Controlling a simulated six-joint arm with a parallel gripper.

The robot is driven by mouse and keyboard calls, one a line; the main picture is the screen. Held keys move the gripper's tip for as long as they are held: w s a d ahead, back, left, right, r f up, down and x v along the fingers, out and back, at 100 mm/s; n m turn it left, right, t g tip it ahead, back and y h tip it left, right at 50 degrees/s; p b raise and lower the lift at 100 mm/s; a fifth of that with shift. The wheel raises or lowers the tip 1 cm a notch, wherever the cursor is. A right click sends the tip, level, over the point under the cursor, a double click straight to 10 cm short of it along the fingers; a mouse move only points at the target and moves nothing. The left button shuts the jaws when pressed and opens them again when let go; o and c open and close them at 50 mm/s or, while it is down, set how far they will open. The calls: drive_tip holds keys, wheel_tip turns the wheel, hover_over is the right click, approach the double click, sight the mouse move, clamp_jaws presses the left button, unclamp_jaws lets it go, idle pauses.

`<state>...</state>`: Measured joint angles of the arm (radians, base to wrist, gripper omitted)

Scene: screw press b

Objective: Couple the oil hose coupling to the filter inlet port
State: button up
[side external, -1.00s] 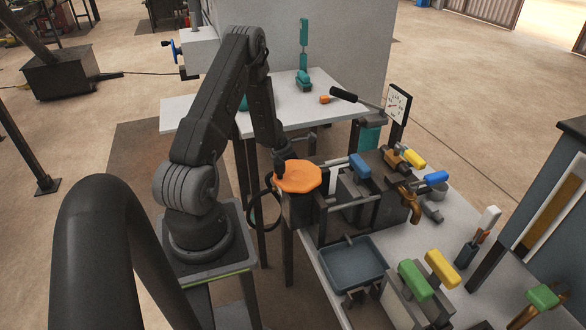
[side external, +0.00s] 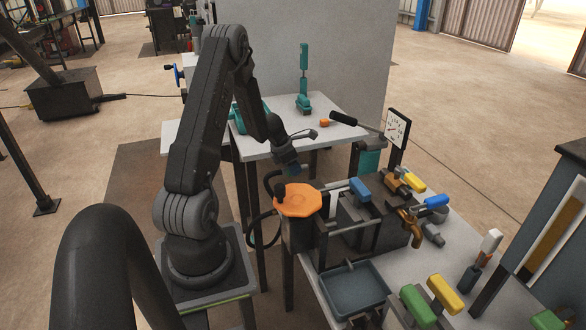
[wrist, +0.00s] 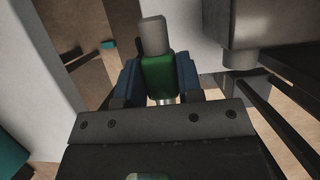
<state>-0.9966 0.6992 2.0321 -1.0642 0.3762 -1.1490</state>
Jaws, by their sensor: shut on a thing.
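My gripper (wrist: 158,78) has its two blue fingers on either side of a green body with a grey block-shaped end (wrist: 152,35), which I take to be the oil hose coupling. It is shut on it. In the side view my gripper (side external: 288,168) hangs just above and behind the orange octagonal cap (side external: 298,200), and the held piece is too small to make out. A black hose (side external: 251,232) loops down left of the cap. A short grey stub (wrist: 240,58) under a dark housing shows right of the coupling, apart from it; I cannot tell whether it is the filter inlet port.
The bench at right carries a blue-grey tray (side external: 352,290), a dial gauge (side external: 397,127), and several blue, yellow and green handles. A pale table (side external: 330,108) behind holds teal tools. Dark rods run along the right of the wrist view.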

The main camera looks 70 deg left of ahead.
idle(0.3)
drive_tip(key=s+d+f, duration=0.4)
drive_tip(key=s+d, duration=0.5)
drive_tip(key=s, duration=0.5)
drive_tip(key=shift+d, duration=0.25)
drive_tip(key=shift+f, duration=0.1)
drive_tip(key=shift+w, duration=2.8)
drive_tip(key=o, duration=0.3)
clamp_jaws()
